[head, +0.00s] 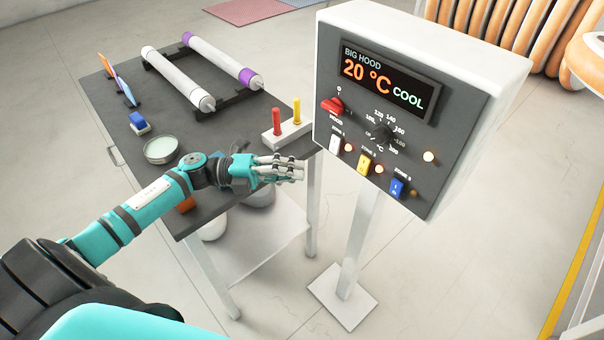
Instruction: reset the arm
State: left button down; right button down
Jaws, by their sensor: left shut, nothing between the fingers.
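My left arm (130,213) is teal and black and reaches in from the lower left over the near edge of the dark table (95,95). My left gripper (298,170) is shut and empty, with its fingers together pointing right. It is past the table's near right corner, left of the control box (405,100) and below its lower left edge. The box display reads BIG HOOD, 20 °C, COOL. It has a red mode switch (332,105), a black dial (383,133) and white, yellow and blue zone switches. My right gripper is not in view.
On the table are two rollers (178,75), a stand with red and yellow pegs (287,133), a round dish (161,150) and a blue block (139,122). The box stands on a white post (360,235). Orange tubes (490,35) are at the back right. The floor in front is clear.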

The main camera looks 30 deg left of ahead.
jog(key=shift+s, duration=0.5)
